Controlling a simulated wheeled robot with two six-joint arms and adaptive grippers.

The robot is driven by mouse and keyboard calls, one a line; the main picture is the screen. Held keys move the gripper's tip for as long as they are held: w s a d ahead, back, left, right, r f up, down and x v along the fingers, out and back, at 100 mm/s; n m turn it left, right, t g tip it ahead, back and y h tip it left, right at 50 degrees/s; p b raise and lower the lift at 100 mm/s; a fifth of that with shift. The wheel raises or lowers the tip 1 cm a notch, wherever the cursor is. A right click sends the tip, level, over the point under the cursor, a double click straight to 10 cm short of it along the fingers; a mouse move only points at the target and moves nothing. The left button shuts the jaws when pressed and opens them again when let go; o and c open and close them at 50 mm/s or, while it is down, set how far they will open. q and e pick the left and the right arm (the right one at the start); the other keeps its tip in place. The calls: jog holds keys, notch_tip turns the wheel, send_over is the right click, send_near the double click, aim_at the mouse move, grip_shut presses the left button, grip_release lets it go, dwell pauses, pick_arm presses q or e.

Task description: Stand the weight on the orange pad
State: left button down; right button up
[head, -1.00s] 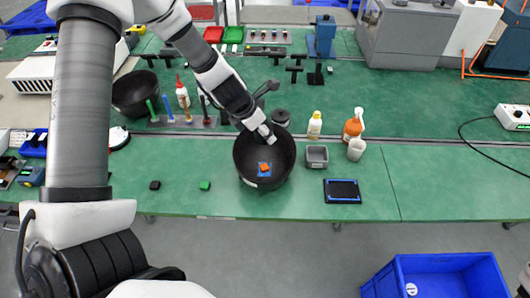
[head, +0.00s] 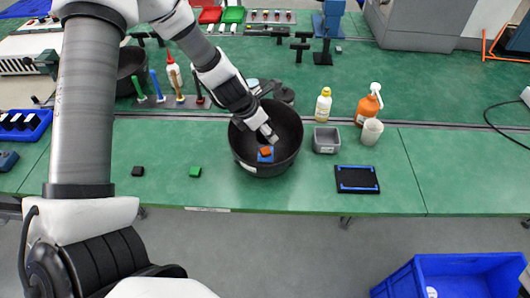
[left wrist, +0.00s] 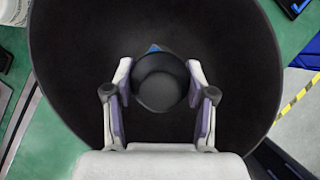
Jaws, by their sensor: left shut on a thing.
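A large black bowl (head: 239,150) stands on the green table. Inside it a small orange pad (head: 265,152) lies on a blue base (head: 263,159). My left gripper (head: 268,136) reaches down into the bowl, just behind the orange pad in the head view. In the left wrist view the gripper (left wrist: 160,95) is shut on a dark round weight (left wrist: 160,82), seen from above. A bit of blue shows past the weight's edge; the weight hides the orange pad there. I cannot tell whether the weight touches the pad. My right gripper is not in view.
A grey bin (head: 326,140), a white cup (head: 371,132), an orange spray bottle (head: 368,106) and a yellow bottle (head: 323,105) stand right of the bowl. A black-and-blue tray (head: 357,180) lies in front. Green (head: 195,172) and black (head: 138,171) blocks lie left.

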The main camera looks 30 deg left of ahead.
aim_at(265, 151)
pick_arm(q)
notch_tip(265, 151, down, 6)
jog(key=b, duration=0.3)
jog(key=shift+r+b, duration=0.25)
jog(key=shift+b, duration=0.15)
jog(key=shift+r, duration=0.2)
jog(key=shift+f, duration=0.1)
jog(key=shift+c, duration=1.9)
grip_release()
jog(key=p+v, duration=1.1)
jog(key=shift+r+p, duration=0.35)
jog(key=shift+r, duration=0.1)
jog(key=shift+s+r, duration=0.1)
jog(key=shift+s, duration=0.15)
